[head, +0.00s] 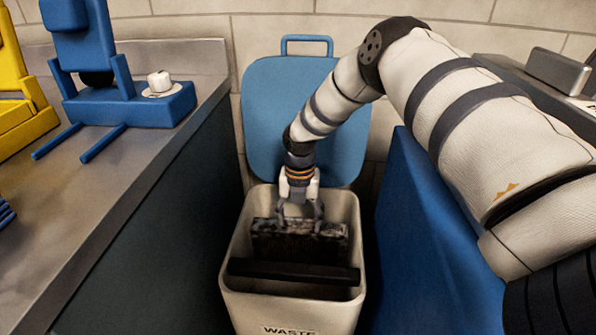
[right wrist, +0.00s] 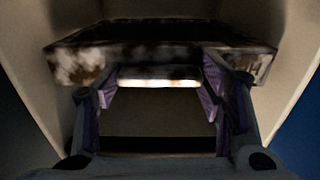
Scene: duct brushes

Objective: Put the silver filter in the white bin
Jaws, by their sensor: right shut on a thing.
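The white bin (head: 258,305), marked WASTE, stands open between two counters, its blue lid (head: 262,95) raised behind it. My right gripper (head: 301,222) reaches down into the bin's mouth and is shut on the filter (head: 275,243), a dark, ribbed panel with a mottled grey and black edge. The filter hangs upright inside the rim, toward the back. In the right wrist view the mottled filter (right wrist: 160,45) spans the fingers (right wrist: 157,95), with pale bin walls around it. Its lower part is hidden. My left gripper is not seen.
A black bar-shaped thing (head: 293,272) lies across the bin's front, before the filter. A steel counter (head: 110,180) with a blue device (head: 130,103) and a yellow one (head: 25,110) is at left. A blue panel (head: 430,245) borders the bin's right side.

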